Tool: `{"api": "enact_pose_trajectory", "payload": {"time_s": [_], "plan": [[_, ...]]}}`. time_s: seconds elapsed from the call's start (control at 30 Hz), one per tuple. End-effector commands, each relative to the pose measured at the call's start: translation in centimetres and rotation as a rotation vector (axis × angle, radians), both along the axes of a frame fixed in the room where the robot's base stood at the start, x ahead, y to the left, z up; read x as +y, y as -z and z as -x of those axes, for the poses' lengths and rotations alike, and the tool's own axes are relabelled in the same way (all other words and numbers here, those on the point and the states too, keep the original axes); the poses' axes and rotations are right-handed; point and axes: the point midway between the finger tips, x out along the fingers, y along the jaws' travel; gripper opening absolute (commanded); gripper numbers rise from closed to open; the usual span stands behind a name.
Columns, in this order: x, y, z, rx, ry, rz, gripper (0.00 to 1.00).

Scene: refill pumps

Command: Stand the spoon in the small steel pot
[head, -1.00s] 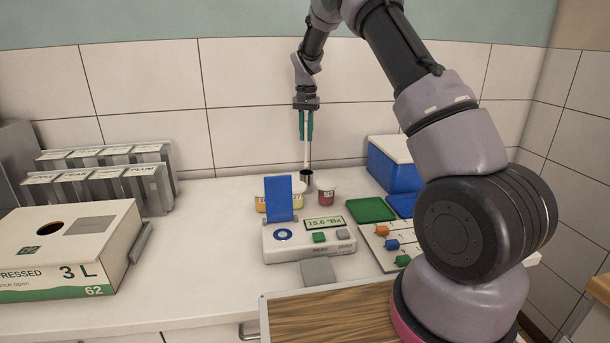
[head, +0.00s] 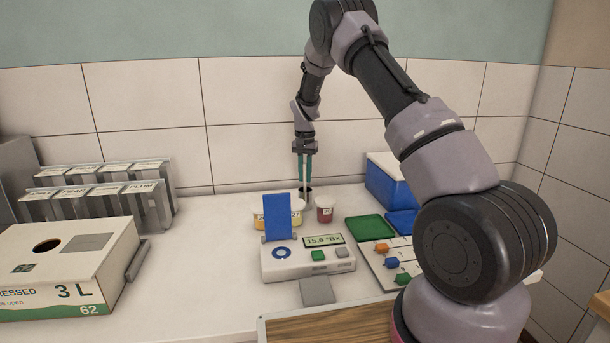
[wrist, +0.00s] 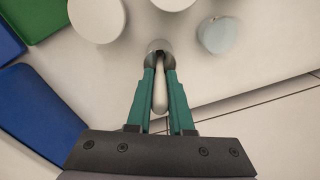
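A meter (head: 308,262) with a blue flap is in front. A blue box (head: 388,185) is at the right; the wall is close behind.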

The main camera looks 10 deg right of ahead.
Motion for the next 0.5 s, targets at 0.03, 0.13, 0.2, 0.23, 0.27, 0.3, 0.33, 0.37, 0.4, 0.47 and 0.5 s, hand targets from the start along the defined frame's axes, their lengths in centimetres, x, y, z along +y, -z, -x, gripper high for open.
{"api": "enact_pose_trajectory", "payload": {"time_s": [0.03,0.13,0.2,0.23,0.27,0.3,0.33,0.37,0.4,0.47,0.5], "plan": [[-0.01,0.01,0.0,0.0,0.0,0.0,0.35],[-0.01,-0.01,0.0,0.0,0.0,0.0,0.49],[-0.02,-0.01,0.01,0.0,0.0,0.0,0.49],[-0.02,-0.01,0.01,0.0,0.0,0.0,0.49],[-0.02,-0.01,0.01,0.0,0.0,0.0,0.49],[-0.02,-0.01,0.01,0.0,0.0,0.0,0.49],[-0.02,-0.01,0.01,0.0,0.0,0.0,0.49],[-0.02,-0.03,0.01,0.0,0.0,0.0,0.49],[-0.01,-0.13,0.0,0.0,0.0,0.0,0.49],[-0.01,-0.46,0.0,0.0,0.0,0.0,0.49],[-0.01,-0.84,-0.03,-0.001,0.001,0.0,0.49]]}}
